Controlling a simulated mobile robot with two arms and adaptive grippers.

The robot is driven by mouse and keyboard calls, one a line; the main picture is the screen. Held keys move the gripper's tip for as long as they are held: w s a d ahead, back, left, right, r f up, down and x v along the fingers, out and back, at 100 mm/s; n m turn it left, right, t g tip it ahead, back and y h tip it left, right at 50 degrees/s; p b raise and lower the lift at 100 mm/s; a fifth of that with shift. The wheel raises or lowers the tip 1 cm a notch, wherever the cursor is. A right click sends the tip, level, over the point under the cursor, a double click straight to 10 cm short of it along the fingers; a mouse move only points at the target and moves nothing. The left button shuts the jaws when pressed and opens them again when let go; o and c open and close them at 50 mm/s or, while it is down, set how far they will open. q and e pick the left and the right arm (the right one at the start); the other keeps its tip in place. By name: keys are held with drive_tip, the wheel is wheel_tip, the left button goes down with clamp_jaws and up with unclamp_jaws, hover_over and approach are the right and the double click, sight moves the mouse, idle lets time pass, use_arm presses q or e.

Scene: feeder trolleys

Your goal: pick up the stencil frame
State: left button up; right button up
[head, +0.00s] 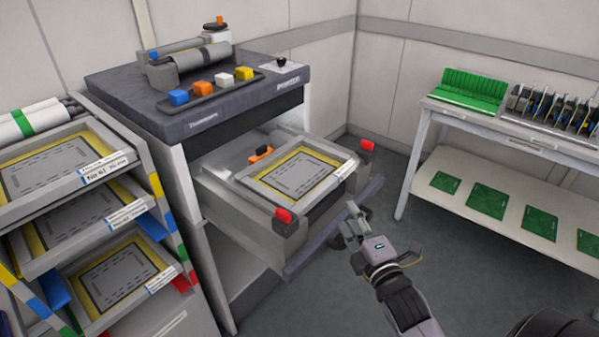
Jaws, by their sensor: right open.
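A stencil frame (300,172) with a grey rim, yellow border and grey centre lies in the pulled-out drawer (228,204) of the printer (197,122). A white label is on its right side, and red blocks sit at the drawer's front corners. Similar stencil frames lie on the rack's shelves at left: an upper one (57,165), a middle one (78,219) and a lower one (118,274). My right gripper (352,222) is open and empty, just right of and in front of the drawer, apart from the frame. My left gripper is not in view.
The multi-shelf rack (146,168) stands close at the left. A white bench (490,127) at right bears a green rack (472,88), with green boards (487,200) on its lower shelf. Grey floor is free between printer and bench.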

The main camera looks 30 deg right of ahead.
sight(331, 188)
drive_tip(key=w, duration=0.2)
drive_tip(key=w+d, duration=0.1)
drive_tip(key=w, duration=0.5)
drive_tip(key=shift+w+d, duration=0.2)
drive_tip(key=shift+w+d+f+p, duration=0.1)
drive_tip(key=shift+w+d+f, duration=0.1)
drive_tip(key=shift+w, duration=0.8)
drive_tip(key=shift+w+d+f+p, duration=0.1)
drive_tip(key=shift+w+d+p, duration=0.05)
drive_tip(key=shift+w, duration=0.9)
drive_tip(key=shift+w+d+f+p, duration=0.1)
drive_tip(key=shift+w+d+f, duration=0.1)
drive_tip(key=shift+w, duration=0.8)
clamp_jaws()
drive_tip(key=shift+r, duration=0.15)
